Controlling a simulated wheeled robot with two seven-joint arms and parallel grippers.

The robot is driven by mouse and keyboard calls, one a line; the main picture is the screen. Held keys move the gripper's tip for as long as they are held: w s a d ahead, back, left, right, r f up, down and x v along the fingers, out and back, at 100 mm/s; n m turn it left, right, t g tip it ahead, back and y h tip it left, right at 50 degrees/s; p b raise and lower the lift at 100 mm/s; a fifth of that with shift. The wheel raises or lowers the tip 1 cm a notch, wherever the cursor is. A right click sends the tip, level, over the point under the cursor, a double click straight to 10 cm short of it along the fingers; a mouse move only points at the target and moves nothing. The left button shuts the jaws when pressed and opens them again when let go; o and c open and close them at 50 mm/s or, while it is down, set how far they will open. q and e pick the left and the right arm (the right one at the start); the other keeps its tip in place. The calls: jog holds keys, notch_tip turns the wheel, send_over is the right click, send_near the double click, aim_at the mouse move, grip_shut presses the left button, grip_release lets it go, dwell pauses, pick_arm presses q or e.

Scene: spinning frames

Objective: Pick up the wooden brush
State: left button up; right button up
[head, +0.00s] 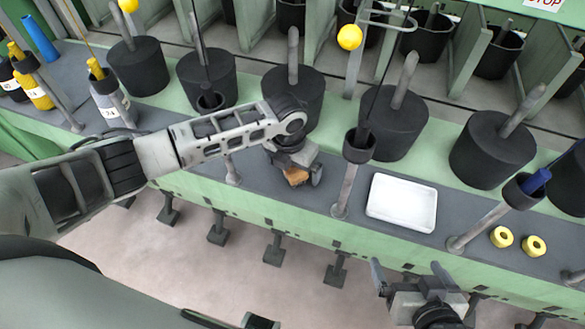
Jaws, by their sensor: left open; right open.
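My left arm comes in from the left, and my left gripper (294,170) points down over the grey ledge of the machine. A small brown wooden piece, likely the wooden brush (296,177), shows at its fingers. Most of it is hidden by the gripper, so I cannot tell whether the fingers touch it. The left gripper is open. My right gripper (411,272) is open and empty at the bottom, in front of the machine's edge and away from the brush.
A white tray (402,203) lies on the ledge to the right, with two yellow rings (518,241) beyond it. An upright post with a dark cup (358,146) stands between brush and tray. Several black cylinders with grey rods, including one here (395,125), line the back.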

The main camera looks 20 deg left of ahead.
aim_at(295, 174)
pick_arm(q)
jog(key=c, duration=1)
pick_arm(e)
jog(key=shift+d, duration=0.1)
pick_arm(q)
jog(key=shift+r+p, duration=0.4)
jog(key=shift+p, duration=0.05)
notch_tip(295, 174, up, 4)
jog(key=p, duration=0.4)
jog(key=shift+f, duration=0.2)
jog(key=s+r+p, duration=0.1)
jog(key=p, duration=0.1)
jog(key=s+d+r+p, duration=0.1)
jog(key=r+p, duration=0.1)
jog(key=shift+s+d, duration=0.1)
jog(key=shift+d, duration=0.05)
jog(key=s+d+r, duration=0.5)
jog(key=s, duration=0.5)
jog(key=shift+d+r, duration=0.15)
jog(key=shift+r, duration=0.15)
pick_arm(e)
jog(key=r, duration=0.1)
jog(key=d+r, duration=0.1)
jog(key=r, duration=0.1)
jog(key=shift+s+d+r+g+h, duration=0.2)
jog(key=shift+s+r+g+h, duration=0.1)
jog(key=shift+s, duration=0.1)
pick_arm(q)
jog(key=shift+s, duration=0.1)
jog(key=shift+o, duration=1)
